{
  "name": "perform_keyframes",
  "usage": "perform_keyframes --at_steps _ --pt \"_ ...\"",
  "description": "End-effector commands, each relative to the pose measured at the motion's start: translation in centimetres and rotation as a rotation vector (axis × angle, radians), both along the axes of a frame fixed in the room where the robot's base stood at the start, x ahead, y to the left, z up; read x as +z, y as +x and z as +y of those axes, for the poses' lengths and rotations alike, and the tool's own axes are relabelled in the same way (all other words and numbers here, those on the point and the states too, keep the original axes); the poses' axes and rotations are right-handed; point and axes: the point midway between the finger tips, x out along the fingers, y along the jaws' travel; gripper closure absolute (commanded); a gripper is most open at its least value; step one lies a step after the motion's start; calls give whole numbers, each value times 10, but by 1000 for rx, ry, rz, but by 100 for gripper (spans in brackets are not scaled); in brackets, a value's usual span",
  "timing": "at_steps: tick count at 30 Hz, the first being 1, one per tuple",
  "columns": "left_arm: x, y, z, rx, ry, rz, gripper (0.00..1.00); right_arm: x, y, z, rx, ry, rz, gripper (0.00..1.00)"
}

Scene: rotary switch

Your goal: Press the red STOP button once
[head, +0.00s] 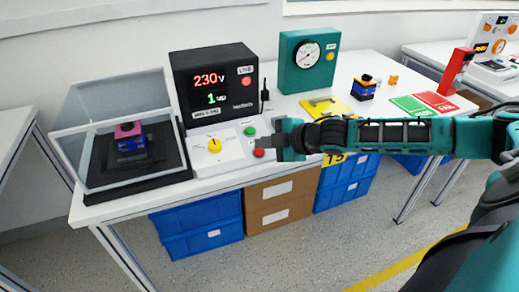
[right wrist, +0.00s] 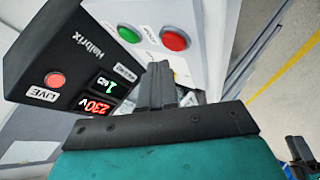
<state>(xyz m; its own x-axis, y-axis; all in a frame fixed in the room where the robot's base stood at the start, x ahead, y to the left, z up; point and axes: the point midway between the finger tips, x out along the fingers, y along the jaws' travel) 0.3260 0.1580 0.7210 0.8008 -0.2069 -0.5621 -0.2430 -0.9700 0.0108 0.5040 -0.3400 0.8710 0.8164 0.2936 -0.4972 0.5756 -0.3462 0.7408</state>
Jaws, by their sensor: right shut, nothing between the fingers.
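The red button (head: 258,153) sits at the front right of the white control panel (head: 195,160), below a green button (head: 250,131). In the right wrist view the red button (right wrist: 175,40) lies beyond my fingertips, beside the green one (right wrist: 128,34). My right gripper (head: 264,142) reaches in from the right, with its fingertips close to the red button. It is shut with nothing held; its fingers (right wrist: 158,80) show together in the wrist view. I cannot tell whether they touch the button; a gap seems to show in the wrist view.
A yellow rotary knob (head: 214,145) is on the same panel. Behind stands a black meter (head: 213,65) reading 230 V, with a red LIVE lamp (right wrist: 54,80). A clear box (head: 110,95) stands left. A teal gauge (head: 305,62) and yellow tray (head: 335,106) are to the right.

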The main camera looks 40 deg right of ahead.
Motion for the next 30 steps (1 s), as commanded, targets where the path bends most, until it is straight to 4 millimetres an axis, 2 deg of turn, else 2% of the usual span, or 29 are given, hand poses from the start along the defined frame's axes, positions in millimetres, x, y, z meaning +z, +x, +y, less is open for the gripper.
perform_keyframes --at_steps 13,30 --pt "36 0 -1 2 -4 -1 57 43 -13 3 0 -1 1 100" --pt "36 0 -1 3 -5 -2 57 45 -14 3 0 -1 0 100"
